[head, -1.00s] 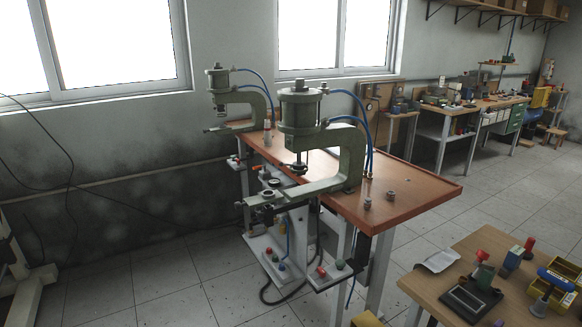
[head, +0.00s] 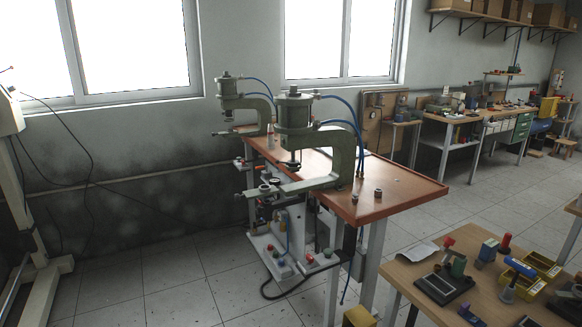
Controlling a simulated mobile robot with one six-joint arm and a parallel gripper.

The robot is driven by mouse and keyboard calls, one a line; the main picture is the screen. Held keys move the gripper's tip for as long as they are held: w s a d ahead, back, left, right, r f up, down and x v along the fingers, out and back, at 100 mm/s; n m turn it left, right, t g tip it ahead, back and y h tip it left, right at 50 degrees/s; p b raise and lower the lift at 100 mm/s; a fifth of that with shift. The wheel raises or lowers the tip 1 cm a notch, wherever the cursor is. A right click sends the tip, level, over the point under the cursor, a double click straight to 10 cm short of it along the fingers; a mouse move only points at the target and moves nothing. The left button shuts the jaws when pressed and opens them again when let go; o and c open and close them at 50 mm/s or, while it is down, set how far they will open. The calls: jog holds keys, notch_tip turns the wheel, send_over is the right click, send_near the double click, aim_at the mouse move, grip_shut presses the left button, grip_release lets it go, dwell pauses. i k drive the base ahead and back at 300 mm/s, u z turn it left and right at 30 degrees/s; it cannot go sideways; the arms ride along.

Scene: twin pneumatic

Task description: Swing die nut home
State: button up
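Two green pneumatic presses stand on a bench with an orange-brown top (head: 410,196). The near press (head: 343,155) has a C-shaped frame, a cylinder on top and blue hoses. Its lower arm reaches left past the bench edge, with a small dark round fitting (head: 265,188) near its end. The far press (head: 229,101) is of the same shape. I cannot tell which part is the die nut; the fittings are too small to make out. Two small brownish-grey cylindrical pieces stand on the bench, one left (head: 355,198), one right (head: 378,193). My gripper is not in view.
A wooden table (head: 405,270) at the lower right holds a black-framed fixture (head: 443,287), small tools and yellow bins (head: 541,266). Buttons sit on a low white shelf (head: 300,269) under the presses. A white stand (head: 45,235) is at the left. Tiled floor (head: 165,280) before the bench is clear.

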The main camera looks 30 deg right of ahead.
aim_at(290, 165)
jog(key=k, duration=0.85)
jog(key=u, duration=0.2)
jog(key=i, duration=0.6)
jog(key=u, duration=0.45)
jog(key=i, duration=1.45)
jog(key=z, duration=0.05)
